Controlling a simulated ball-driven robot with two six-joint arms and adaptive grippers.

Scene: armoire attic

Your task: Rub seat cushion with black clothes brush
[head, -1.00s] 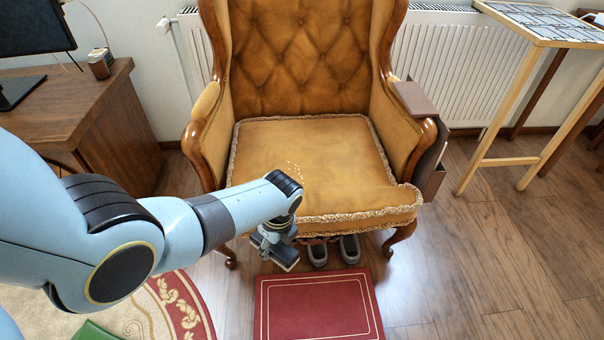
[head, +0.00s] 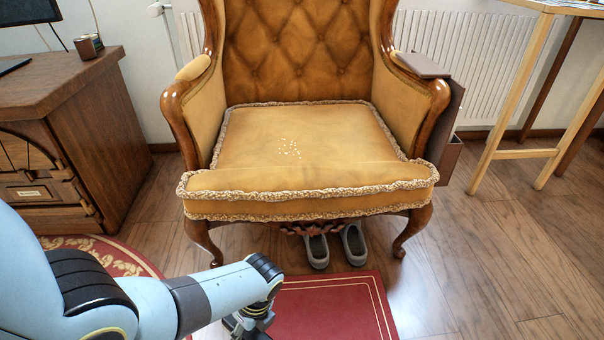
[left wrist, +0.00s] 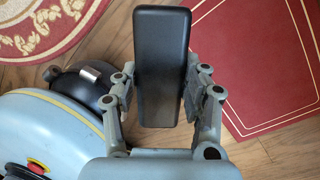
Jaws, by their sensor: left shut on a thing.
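The mustard-yellow seat cushion (head: 315,140) with braided trim lies on the wooden-armed armchair in the head view. A small patch of pale crumbs (head: 290,148) lies on its middle. My left gripper (head: 250,322) is low in front of the chair, apart from the cushion. In the left wrist view my left gripper (left wrist: 163,95) is shut on the black clothes brush (left wrist: 162,60), a dark oblong block seen from its smooth back. Its bristles are hidden. My right gripper is not in view.
Grey slippers (head: 335,245) stand under the chair. A red mat (head: 340,305) lies on the wood floor in front. A wooden desk (head: 70,130) stands left, a tall light-wood table (head: 530,90) right. A brown holder (head: 450,120) hangs on the chair's right arm.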

